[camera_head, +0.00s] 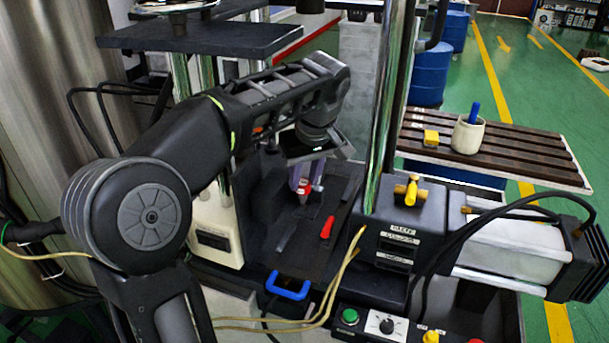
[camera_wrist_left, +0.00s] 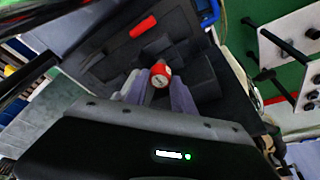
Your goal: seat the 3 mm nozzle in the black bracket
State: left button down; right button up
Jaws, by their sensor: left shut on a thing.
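My left gripper (camera_head: 303,186) reaches down over the dark machine bed, its pale fingers shut on a small red nozzle with a light end. The nozzle (camera_wrist_left: 161,73) shows between the fingertips in the left wrist view, with its round, light end face towards the camera. Its size marking is too small to read. Dark block-like parts (camera_wrist_left: 203,72) lie close beside the nozzle; I cannot tell which of them is the black bracket, or whether the nozzle touches it. My right gripper is in neither view.
A red bar-shaped piece (camera_head: 327,228) lies on the dark bed, near the nozzle. A blue handle (camera_head: 288,288) is at the bed's front. A shiny vertical post (camera_head: 383,120) and a black box with a yellow knob (camera_head: 405,225) stand to the right.

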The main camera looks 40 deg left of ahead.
aim_at(306, 185)
pick_arm(q)
jog(key=shift+s+d+f+b, duration=0.15)
jog(key=shift+f+b, duration=0.4)
jog(key=shift+f, duration=0.3)
jog(key=shift+s+a+f+b, duration=0.15)
jog(key=shift+f+b, duration=0.4)
jog(key=shift+f, duration=0.3)
jog(key=shift+d+f, duration=0.1)
jog(key=shift+f, duration=0.2)
jog(key=shift+w+r, duration=0.15)
jog(key=shift+w, duration=0.25)
